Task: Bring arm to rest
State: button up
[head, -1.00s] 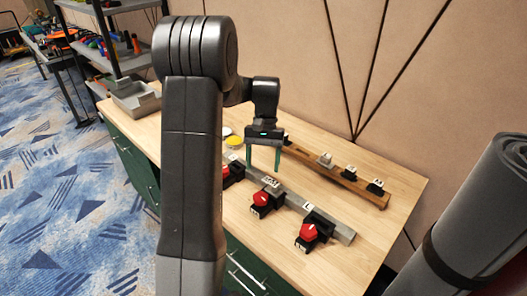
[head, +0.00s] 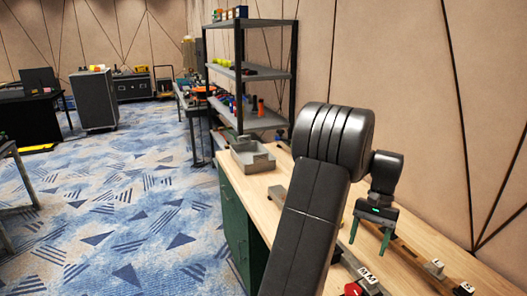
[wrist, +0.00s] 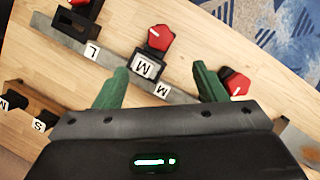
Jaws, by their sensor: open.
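My gripper (head: 369,236) is open and empty, with green fingers pointing down over the wooden workbench (head: 258,190). In the wrist view the gripper (wrist: 157,88) spans a grey rail (wrist: 120,70) lying on the bench, with tags lettered L and M. A red-knobbed black device (wrist: 155,45) marked M stands beyond the fingertips. Another red knob (wrist: 235,82) shows beside the right finger, and a third red knob device (wrist: 77,14) is at the upper left. My arm is raised and bent in the head view, hiding part of the bench.
A grey bin (head: 252,158) sits at the bench's far end. A black shelf unit (head: 252,70) with several items stands behind it. The panelled wall (head: 390,80) runs along the bench's right side. Open blue carpet (head: 120,210) lies to the left.

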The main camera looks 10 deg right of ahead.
aim_at(353, 289)
jog(key=x, duration=1.3)
jog(key=shift+s+a+f+p, duration=0.1)
jog(key=shift+a+f+p, duration=0.05)
jog(key=shift+p, duration=0.25)
jog(key=v, duration=1.4)
jog(key=x, duration=1.4)
jog(key=shift+n+g+h, duration=0.4)
jog(key=shift+n+h, duration=0.1)
jog(key=shift+n, duration=1.1)
